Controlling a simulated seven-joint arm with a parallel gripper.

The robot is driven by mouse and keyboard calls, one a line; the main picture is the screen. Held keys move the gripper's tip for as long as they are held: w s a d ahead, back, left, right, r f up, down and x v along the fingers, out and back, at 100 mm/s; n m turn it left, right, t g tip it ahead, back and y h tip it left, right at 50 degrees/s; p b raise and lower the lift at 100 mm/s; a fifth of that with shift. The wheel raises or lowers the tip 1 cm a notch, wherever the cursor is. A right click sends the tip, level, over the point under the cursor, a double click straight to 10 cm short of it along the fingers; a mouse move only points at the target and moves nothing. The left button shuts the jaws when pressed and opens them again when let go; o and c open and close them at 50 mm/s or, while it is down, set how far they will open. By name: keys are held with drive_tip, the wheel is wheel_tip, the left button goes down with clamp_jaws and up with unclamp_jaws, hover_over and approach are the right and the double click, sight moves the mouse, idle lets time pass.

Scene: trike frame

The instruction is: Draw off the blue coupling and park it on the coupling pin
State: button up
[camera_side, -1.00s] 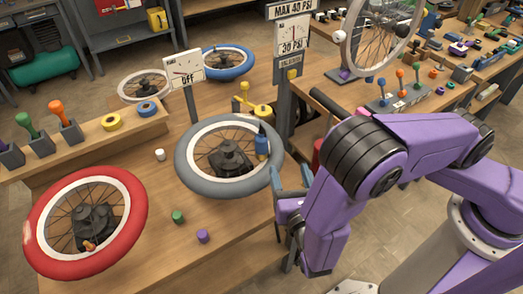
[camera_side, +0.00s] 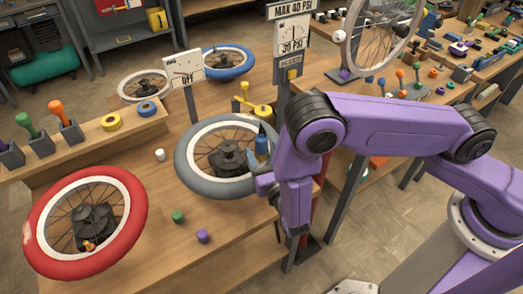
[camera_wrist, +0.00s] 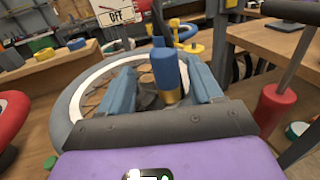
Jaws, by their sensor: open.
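The blue coupling (camera_side: 261,143) stands upright at the right side of the grey tyre (camera_side: 190,178), with a dark hose at its top. In the wrist view the coupling (camera_wrist: 164,68) shows a brass-coloured lower end between my two blue-grey fingers. My gripper (camera_side: 258,166) is open beside the coupling at the tyre's right edge; in the wrist view the fingers (camera_wrist: 160,76) lie on either side of it with gaps. I cannot tell for sure which part is the coupling pin; a yellow upright piece (camera_side: 245,93) stands behind the wheel.
A gauge sign reading OFF (camera_side: 185,71) stands behind the wheel. A red-tyred wheel (camera_side: 40,245) lies at the left. Small green (camera_side: 178,217), purple (camera_side: 203,236) and white (camera_side: 160,155) caps sit on the bench. A red-handled pump (camera_wrist: 275,103) is at the right in the wrist view.

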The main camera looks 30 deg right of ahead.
sight(259, 137)
drive_tip(key=shift+d+x, duration=0.15)
drive_tip(key=shift+x, duration=1.35)
drive_tip(key=shift+d+x, duration=0.15)
drive_tip(key=shift+x, duration=1.35)
drive_tip(key=shift+s, duration=0.1)
